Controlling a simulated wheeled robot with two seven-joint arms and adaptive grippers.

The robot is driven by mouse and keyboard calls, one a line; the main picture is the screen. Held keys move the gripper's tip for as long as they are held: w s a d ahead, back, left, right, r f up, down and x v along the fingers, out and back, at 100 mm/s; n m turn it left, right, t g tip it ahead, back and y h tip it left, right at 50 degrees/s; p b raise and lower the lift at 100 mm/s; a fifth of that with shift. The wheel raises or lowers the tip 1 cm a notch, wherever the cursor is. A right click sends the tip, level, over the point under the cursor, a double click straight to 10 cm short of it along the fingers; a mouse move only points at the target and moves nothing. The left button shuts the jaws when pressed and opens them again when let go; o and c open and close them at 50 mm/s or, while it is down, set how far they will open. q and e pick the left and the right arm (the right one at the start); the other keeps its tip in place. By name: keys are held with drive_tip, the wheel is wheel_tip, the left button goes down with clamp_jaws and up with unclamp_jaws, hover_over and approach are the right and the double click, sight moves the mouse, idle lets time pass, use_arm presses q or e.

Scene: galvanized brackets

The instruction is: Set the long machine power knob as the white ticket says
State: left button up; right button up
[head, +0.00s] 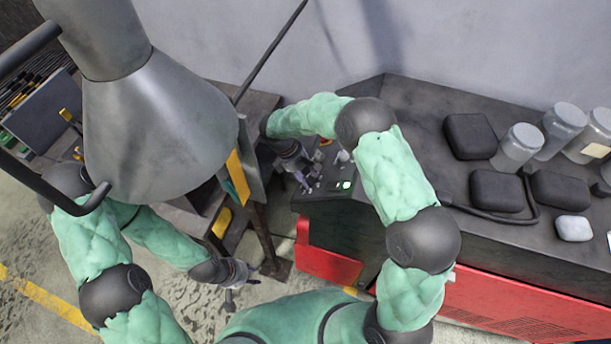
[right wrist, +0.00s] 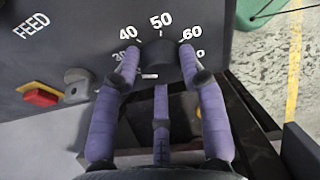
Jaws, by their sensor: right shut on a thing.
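The dark round knob (right wrist: 163,62) is in the right wrist view, on a dark panel with white numbers. 40, 50 and 60 are readable around it; the outer numbers are partly covered by fingers. My right gripper (head: 309,181) is at the left end of the long black-and-red machine (head: 419,121). Its purple fingers are closed around the knob. I cannot tell where the knob's pointer stands. My left gripper (head: 234,290) hangs low over the floor, away from the machine, with its fingers apart and empty. I cannot make out a white ticket in either view.
A green-lit switch (head: 345,185) is beside my right gripper. In the wrist view a red-and-yellow part (right wrist: 40,94) and a grey knob (right wrist: 78,84) sit left of the dark knob. Jars (head: 517,147) and black blocks (head: 469,136) crowd the machine top.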

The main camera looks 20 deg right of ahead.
drive_tip(key=shift+s+a+f, duration=0.1)
drive_tip(key=shift+f, duration=0.1)
drive_tip(key=m+b, duration=0.2)
drive_tip(key=b, duration=0.1)
drive_tip(key=m+b, duration=0.1)
drive_tip(key=m, duration=0.1)
drive_tip(key=shift+s+a+f+t+h, duration=0.15)
drive_tip(key=shift+f+t+h, duration=0.1)
drive_tip(key=shift+t+h, duration=0.15)
drive_tip(key=shift+m+h+b, duration=0.3)
drive_tip(key=shift+m+b, duration=0.9)
drive_tip(key=shift+b, duration=0.05)
drive_tip(key=shift+s, duration=0.1)
drive_tip(key=o, duration=1.1)
drive_tip(key=shift+a, duration=0.1)
drive_tip(key=shift+c, duration=0.2)
drive_tip(key=shift+o, duration=0.2)
drive_tip(key=shift+w+r, duration=0.1)
drive_tip(key=shift+w, duration=0.15)
